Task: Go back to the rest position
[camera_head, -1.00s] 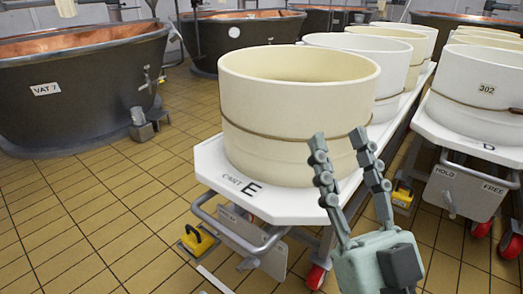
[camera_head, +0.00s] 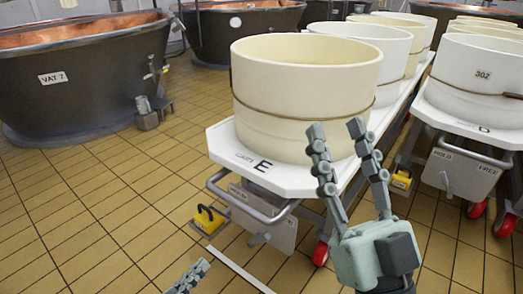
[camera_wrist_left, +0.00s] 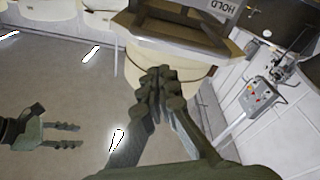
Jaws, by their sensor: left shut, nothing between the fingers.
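My left gripper (camera_head: 196,268) shows only as a grey finger end at the bottom edge of the head view. In the left wrist view (camera_wrist_left: 164,76) its fingertips meet, with nothing between them. My right gripper (camera_head: 337,128) stands in the right half of the head view, fingers upward and spread apart, empty. In the picture it overlaps the front of cart E; whether it touches cannot be told. The right gripper also shows at the left of the left wrist view (camera_wrist_left: 78,136), with its fingers apart.
A cream tub (camera_head: 290,95) stands on white cart E (camera_head: 225,143). More tubs stand behind it, and another cart with tub 302 (camera_head: 465,75) is at right. Copper-lined vat 7 (camera_head: 85,95) is at left. The tiled floor (camera_head: 90,215) at lower left is clear.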

